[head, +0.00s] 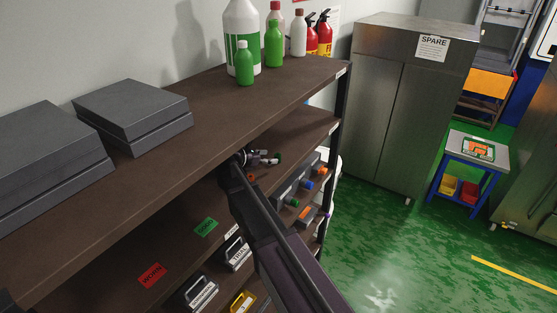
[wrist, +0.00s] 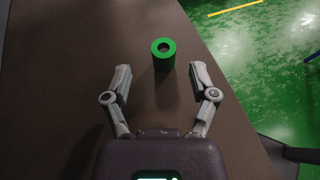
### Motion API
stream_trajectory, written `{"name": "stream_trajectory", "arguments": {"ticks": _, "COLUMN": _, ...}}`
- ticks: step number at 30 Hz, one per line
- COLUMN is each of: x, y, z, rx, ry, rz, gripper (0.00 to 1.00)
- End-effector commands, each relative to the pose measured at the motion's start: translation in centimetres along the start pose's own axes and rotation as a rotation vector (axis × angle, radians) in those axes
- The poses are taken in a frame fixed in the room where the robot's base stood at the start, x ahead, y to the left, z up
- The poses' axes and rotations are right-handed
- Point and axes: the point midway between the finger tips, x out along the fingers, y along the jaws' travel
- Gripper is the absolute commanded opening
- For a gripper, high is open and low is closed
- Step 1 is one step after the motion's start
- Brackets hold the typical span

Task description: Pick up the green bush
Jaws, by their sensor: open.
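My gripper (wrist: 161,78) is open, with one finger to each side and the bush just ahead, between and slightly beyond the fingertips. Neither finger visibly touches it.
The top board (head: 190,130) overhangs my arm and carries grey cases (head: 130,108) and bottles (head: 244,65). Grey holders with coloured pieces (head: 308,184) sit on the shelf below at right. A dark shelf post (head: 342,100) stands at the end. Green floor lies beyond the board's edge.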

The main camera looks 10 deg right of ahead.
Motion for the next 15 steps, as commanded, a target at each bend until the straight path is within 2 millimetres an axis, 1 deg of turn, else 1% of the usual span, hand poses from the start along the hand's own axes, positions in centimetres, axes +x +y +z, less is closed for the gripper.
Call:
{"name": "stream_trajectory", "arguments": {"ticks": 1, "x": 0.7, "y": -0.2, "z": -0.2, "rx": 0.001, "ry": 0.0, "rz": -0.003, "gripper": 0.75}}
{"name": "stream_trajectory", "arguments": {"ticks": 3, "x": 1.6, "y": -0.4, "z": -0.2, "rx": 0.001, "ry": 0.0, "rz": -0.003, "gripper": 0.75}}
{"name": "stream_trajectory", "arguments": {"ticks": 9, "x": 3.6, "y": -0.4, "z": -0.1, "rx": 0.001, "ry": 0.0, "rz": -0.003, "gripper": 0.75}}
{"name": "stream_trajectory", "arguments": {"ticks": 15, "x": 4.1, "y": -0.4, "z": 0.0, "rx": 0.002, "ry": 0.0, "rz": -0.001, "gripper": 0.75}}
